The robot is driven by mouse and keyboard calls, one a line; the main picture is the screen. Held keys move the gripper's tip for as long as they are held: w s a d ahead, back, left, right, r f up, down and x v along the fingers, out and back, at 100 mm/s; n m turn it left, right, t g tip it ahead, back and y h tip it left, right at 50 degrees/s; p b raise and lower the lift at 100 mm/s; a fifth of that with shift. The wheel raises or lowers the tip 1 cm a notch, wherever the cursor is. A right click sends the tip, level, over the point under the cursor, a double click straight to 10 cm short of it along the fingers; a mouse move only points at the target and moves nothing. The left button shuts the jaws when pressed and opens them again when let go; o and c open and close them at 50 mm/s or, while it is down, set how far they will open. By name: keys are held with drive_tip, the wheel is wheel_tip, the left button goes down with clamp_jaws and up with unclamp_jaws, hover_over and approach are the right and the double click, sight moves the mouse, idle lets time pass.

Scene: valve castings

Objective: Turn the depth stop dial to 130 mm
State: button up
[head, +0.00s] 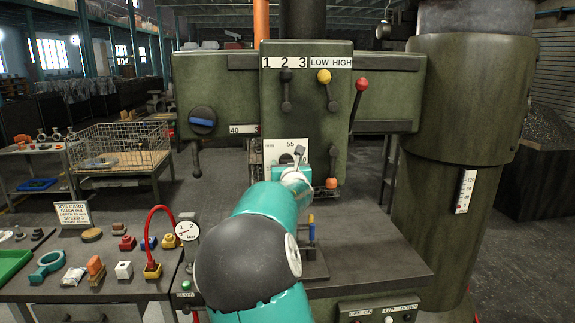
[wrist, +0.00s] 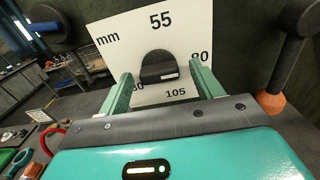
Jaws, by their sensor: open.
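The depth stop dial is a white plate (wrist: 115,45) marked mm, with 55 at the top, 80 at the right and 105 at the bottom. A dark knob (wrist: 160,66) with a small pale mark near its lower right edge sits at its middle. My gripper (wrist: 160,72) is open, one green finger on each side of the knob, with visible gaps. Part of the plate's lower left is hidden behind the left finger.
An orange-ended lever (wrist: 275,100) hangs close right of the dial. Levers with yellow (head: 324,76) and red (head: 361,84) knobs are above it. A blue-and-black knob (head: 203,121) is up left. A bench (head: 60,285) with several small parts stands at left.

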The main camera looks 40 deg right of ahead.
drive_tip(key=shift+s+a+r, duration=0.2)
drive_tip(key=shift+a+r, duration=0.05)
drive_tip(key=shift+w+d+f, duration=0.1)
drive_tip(key=shift+d+f, duration=0.05)
drive_tip(key=shift+w, duration=0.1)
drive_tip(key=shift+c, duration=0.4)
drive_tip(key=c, duration=0.9)
